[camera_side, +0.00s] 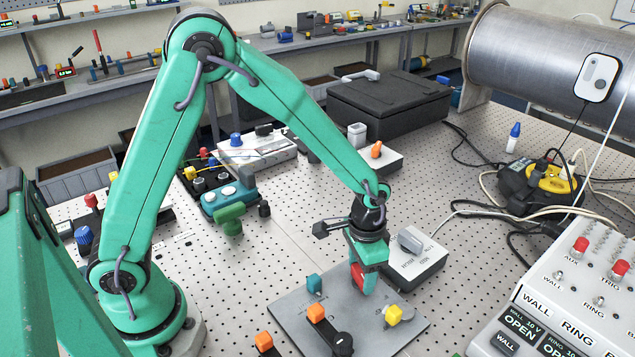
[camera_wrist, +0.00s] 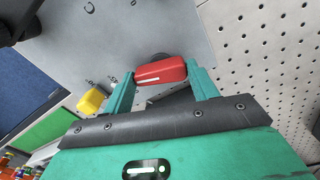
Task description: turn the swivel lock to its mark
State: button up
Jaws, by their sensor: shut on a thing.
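My gripper (camera_side: 366,276) points down over a grey plate (camera_side: 385,307) and is shut on a red handle (camera_side: 356,278). In the wrist view the red handle (camera_wrist: 160,71) has a white line along it and lies crosswise between the two green fingers of my gripper (camera_wrist: 163,76). It appears to be the swivel lock's handle; its base is mostly hidden. Small dark marks (camera_wrist: 113,79) show on the plate near the yellow knob (camera_wrist: 91,101), too small to read. I cannot tell which is the lock's mark.
The plate also carries a teal knob (camera_side: 315,283), an orange knob (camera_side: 316,313), a yellow knob (camera_side: 393,314) and a black lever (camera_side: 342,344). A grey switch box (camera_side: 415,258) stands close behind my gripper. A white control panel (camera_side: 570,310) fills the right front.

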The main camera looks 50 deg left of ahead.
aim_at(360, 273)
jog(key=m, duration=1.4)
jog(key=shift+a+r, duration=0.1)
dwell(0.4)
jog(key=o, duration=1)
jog(key=shift+r, duration=3.9)
